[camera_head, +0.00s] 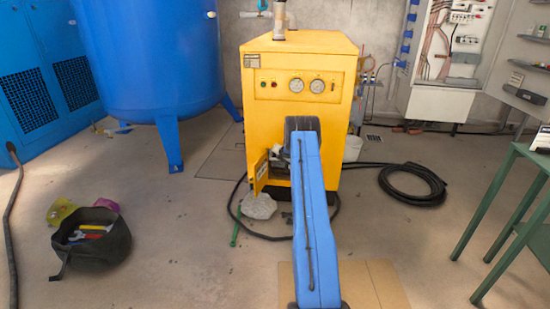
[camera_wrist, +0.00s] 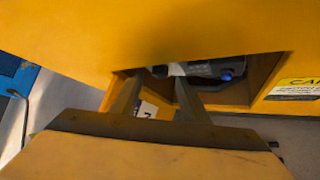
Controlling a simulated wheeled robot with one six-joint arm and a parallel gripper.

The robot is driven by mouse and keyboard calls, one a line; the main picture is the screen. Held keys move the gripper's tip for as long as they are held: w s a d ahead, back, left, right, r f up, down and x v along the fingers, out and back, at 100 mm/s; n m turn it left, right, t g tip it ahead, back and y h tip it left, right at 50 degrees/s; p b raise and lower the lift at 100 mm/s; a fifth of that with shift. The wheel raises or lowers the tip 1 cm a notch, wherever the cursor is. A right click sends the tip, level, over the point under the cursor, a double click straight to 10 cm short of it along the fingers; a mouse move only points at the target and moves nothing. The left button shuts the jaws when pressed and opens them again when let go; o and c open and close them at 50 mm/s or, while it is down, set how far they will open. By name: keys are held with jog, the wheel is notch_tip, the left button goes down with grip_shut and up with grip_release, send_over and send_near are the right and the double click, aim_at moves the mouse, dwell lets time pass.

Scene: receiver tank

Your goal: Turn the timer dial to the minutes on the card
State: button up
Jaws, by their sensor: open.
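The yellow machine (camera_head: 285,100) stands in the middle of the head view. It has a low opening at its front left, beside a small open door (camera_head: 261,174). In the wrist view my gripper (camera_wrist: 158,82) is open, and its two fingers reach into the opening in the yellow panel (camera_wrist: 150,35). A grey device with a blue knob (camera_wrist: 226,75) sits inside, beyond and right of the fingertips. A white card-like piece with a dark mark (camera_wrist: 147,109) shows between the fingers; its number is not readable. I cannot make out the timer dial. My arm hides the gripper in the head view.
A yellow caution label (camera_wrist: 297,89) is right of the opening. A black hose (camera_head: 412,185) lies on the floor at right, near a green table (camera_head: 512,195). The blue tank (camera_head: 145,60) stands behind.

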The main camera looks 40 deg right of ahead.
jog(key=shift+x, duration=0.9)
jog(key=shift+c, duration=0.2)
grip_shut()
